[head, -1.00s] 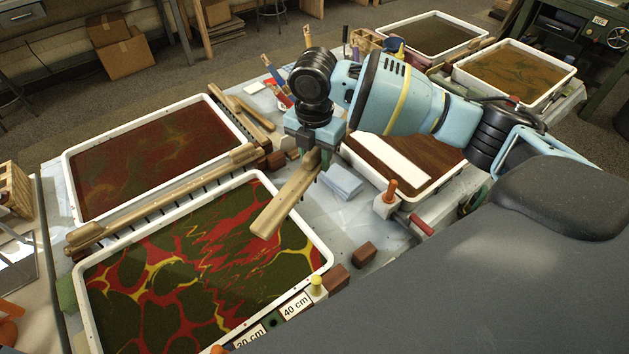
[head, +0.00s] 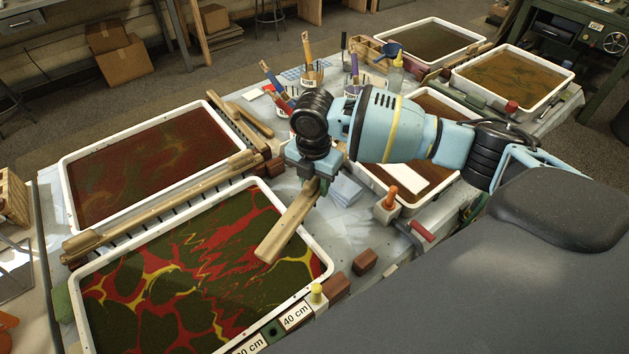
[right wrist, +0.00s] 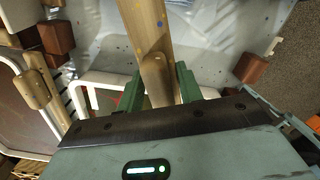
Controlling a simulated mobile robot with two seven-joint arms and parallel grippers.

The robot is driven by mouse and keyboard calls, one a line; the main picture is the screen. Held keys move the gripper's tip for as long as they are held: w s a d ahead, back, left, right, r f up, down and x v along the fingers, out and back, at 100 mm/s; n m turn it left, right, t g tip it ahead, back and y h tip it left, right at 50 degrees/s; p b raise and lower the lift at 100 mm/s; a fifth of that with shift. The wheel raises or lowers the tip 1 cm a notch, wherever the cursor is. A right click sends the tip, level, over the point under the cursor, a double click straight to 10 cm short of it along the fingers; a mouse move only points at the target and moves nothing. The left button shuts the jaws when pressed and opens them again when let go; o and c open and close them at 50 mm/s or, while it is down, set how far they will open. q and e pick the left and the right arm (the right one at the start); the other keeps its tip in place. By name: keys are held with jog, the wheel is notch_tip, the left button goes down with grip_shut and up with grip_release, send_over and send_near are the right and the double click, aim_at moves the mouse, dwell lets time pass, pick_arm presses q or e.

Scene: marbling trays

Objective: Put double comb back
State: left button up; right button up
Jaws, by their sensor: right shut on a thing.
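The double comb (head: 287,224) is a long pale wooden bar. My left gripper is not in view.
Another long wooden comb (head: 150,208) lies between the two left trays. Brown blocks (head: 365,262) stand near the front tray's right corner. A brown tray (head: 447,188) with a white strip, an orange-knobbed stand (head: 389,198) and brush cups (head: 312,75) are close to my right arm.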

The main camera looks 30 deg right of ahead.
jog(key=shift+f, duration=0.25)
jog(key=o, duration=0.9)
notch_tip(320, 180, up, 13)
jog(key=shift+s+a+f+p, duration=0.1)
jog(key=shift+a+f+p, duration=0.1)
jog(key=shift+p, duration=0.3)
